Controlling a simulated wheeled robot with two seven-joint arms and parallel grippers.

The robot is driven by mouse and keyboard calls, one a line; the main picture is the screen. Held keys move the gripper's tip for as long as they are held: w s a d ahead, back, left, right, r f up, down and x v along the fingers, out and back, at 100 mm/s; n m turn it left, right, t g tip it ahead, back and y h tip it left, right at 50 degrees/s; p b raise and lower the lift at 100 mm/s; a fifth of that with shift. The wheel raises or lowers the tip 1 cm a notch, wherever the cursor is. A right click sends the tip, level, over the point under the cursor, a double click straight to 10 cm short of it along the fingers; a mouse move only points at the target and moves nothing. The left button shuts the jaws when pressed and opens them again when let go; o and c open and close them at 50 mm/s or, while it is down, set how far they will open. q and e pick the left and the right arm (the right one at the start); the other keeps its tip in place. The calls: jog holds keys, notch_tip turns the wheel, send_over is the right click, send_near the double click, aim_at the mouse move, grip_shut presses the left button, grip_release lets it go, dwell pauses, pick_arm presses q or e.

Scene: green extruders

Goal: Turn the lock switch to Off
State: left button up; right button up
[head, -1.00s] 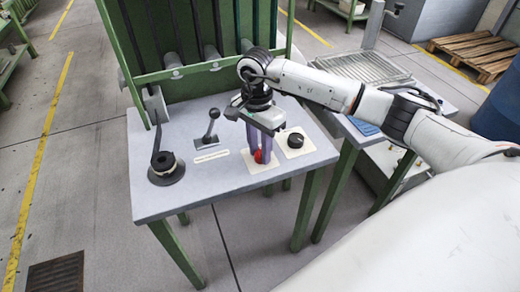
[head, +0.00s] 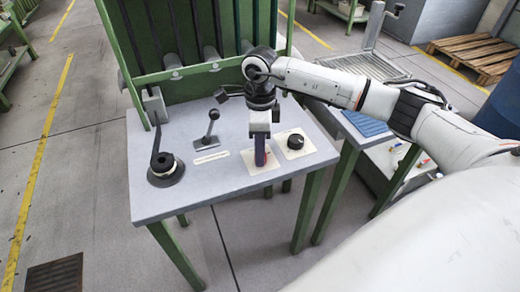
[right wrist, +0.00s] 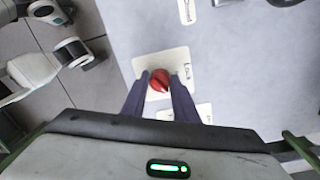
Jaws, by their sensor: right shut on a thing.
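The lock switch is a red knob on a white plate on the grey tabletop. In the right wrist view the red knob (right wrist: 160,80) sits between my fingertips. In the head view its white plate (head: 262,189) shows, but the fingers hide most of the knob. My right gripper (head: 260,160) points down over the plate. In the right wrist view its two purple fingers (right wrist: 160,84) are shut on the red knob, one on each side. My left gripper is not in view.
A black knob (head: 295,141) on its own white plate stands close to the right of the switch. A black-handled lever (head: 209,128) and a black round base with a lever (head: 166,168) stand to the left. A green frame (head: 190,72) rises behind. The front tabletop is clear.

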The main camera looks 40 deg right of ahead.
jog(key=shift+w+r+m, duration=0.1)
jog(key=shift+m, duration=0.4)
jog(key=o, duration=1)
jog(key=r, duration=1)
jog(key=shift+w+d+r, duration=0.15)
jog(key=shift+d, duration=0.05)
